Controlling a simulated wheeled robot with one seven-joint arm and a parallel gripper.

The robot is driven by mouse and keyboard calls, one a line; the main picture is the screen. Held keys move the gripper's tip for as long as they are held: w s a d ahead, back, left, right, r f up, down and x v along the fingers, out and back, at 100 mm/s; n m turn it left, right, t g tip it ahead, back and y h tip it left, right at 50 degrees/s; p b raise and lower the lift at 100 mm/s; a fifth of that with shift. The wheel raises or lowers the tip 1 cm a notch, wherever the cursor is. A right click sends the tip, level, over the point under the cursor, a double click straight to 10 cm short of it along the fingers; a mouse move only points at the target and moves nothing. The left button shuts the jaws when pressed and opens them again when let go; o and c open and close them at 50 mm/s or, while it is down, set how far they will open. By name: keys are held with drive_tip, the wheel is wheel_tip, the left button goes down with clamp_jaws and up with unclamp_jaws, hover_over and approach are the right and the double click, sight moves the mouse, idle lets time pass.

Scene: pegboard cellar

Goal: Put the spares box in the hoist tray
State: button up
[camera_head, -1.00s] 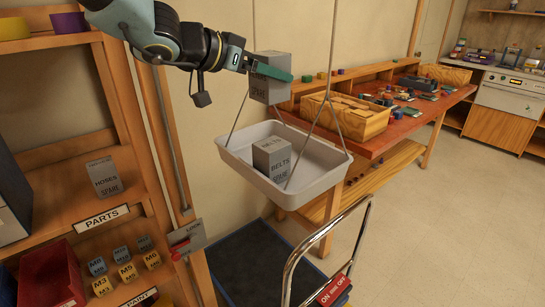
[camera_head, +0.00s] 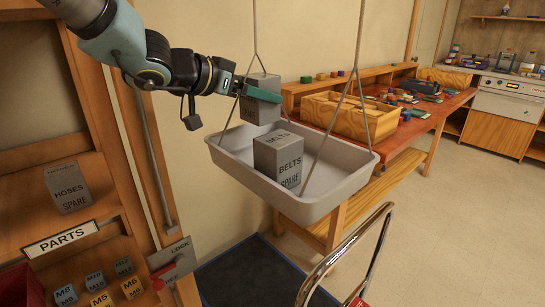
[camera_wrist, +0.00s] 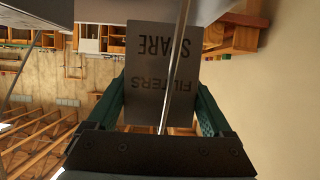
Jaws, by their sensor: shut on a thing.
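My gripper (camera_head: 258,92) is shut on a grey spares box (camera_head: 263,85), with its green fingers on the box's sides. In the wrist view this box (camera_wrist: 150,60) reads "FILTERS SPARE" upside down. The held box is at the back left of the hoist tray (camera_head: 330,205), near its rim; I cannot tell whether it touches the tray. A second grey box marked "BELTS SPARE" (camera_head: 280,160) stands upright in the tray. The tray hangs on thin rods, and one rod (camera_wrist: 177,60) crosses in front of the held box in the wrist view.
A "HOSES SPARE" box (camera_head: 68,187) stands on the parts shelf at left, above several small labelled blocks. A red lock lever (camera_head: 165,275) is on the post. A trolley handle (camera_head: 350,250) rises below the tray. A cluttered workbench (camera_head: 410,130) stands behind.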

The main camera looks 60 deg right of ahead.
wheel_tip(320, 180, down, 8)
drive_tip(key=shift+f+b, duration=0.1)
drive_tip(key=shift+b, duration=0.7)
drive_tip(key=o, duration=1.3)
drive_tip(key=shift+f, duration=0.1)
drive_tip(key=shift+c, duration=0.2)
drive_tip(key=p+v, duration=0.1)
drive_tip(key=v, duration=1.1)
